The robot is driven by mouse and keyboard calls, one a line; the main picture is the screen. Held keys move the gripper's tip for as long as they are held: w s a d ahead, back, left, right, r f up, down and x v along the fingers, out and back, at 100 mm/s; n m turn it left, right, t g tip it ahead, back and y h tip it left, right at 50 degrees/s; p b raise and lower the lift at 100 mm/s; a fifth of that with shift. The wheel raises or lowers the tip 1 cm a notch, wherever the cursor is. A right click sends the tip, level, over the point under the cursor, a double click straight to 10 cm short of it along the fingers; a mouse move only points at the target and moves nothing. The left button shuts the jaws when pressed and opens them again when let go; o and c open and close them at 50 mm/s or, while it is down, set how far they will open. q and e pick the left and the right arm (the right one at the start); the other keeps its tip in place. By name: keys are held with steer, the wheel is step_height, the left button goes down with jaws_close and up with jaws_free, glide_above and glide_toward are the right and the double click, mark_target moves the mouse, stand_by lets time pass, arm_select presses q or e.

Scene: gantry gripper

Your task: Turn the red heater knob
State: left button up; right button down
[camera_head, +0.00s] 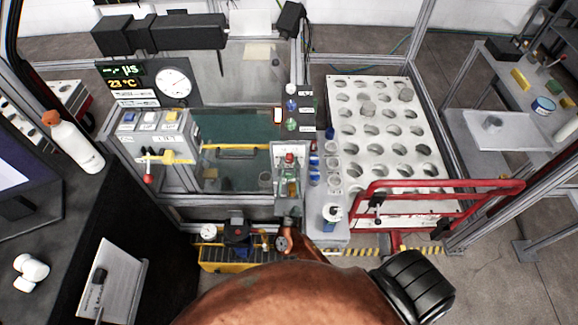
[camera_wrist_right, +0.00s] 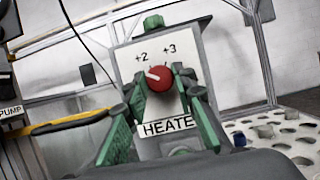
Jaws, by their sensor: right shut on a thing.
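The red heater knob (camera_wrist_right: 159,78) has a white pointer line and sits on a pale panel (camera_wrist_right: 152,52) marked +2 and +3, above a label reading HEATE. The knob also shows as a small red spot in the head view (camera_head: 289,157). My right gripper (camera_wrist_right: 163,84) has its green fingers on either side of the knob, shut on it. In the head view the right gripper (camera_head: 289,180) is small, at the front of the cabinet, and the contact is hard to see. My left gripper is not in view.
A white rack (camera_head: 383,130) with rows of round holes stands to the right, behind a red rail (camera_head: 440,190). A panel with a dial (camera_head: 173,83) and a red-tipped lever (camera_head: 148,178) are on the left. A white bottle (camera_head: 75,143) stands on the dark bench.

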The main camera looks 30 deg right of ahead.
steer(key=m+g+h+b, duration=0.1)
steer(key=m+b, duration=0.1)
steer(key=m+g+h+b, duration=0.1)
steer(key=m+b, duration=0.1)
steer(key=m, duration=0.1)
steer(key=shift+a+f+m, duration=0.15)
steer(key=shift+f+m, duration=0.05)
steer(key=shift+m, duration=0.1)
steer(key=shift+r+m+g+h+b, duration=0.15)
steer(key=shift+m+g+h+b, duration=0.15)
steer(key=shift+m+h+b, duration=0.4)
steer(key=shift+r, duration=0.1)
steer(key=c, duration=1.6)
jaws_free()
steer(key=v, duration=1.2)
steer(key=shift+r, duration=0.2)
steer(key=shift+s, duration=0.1)
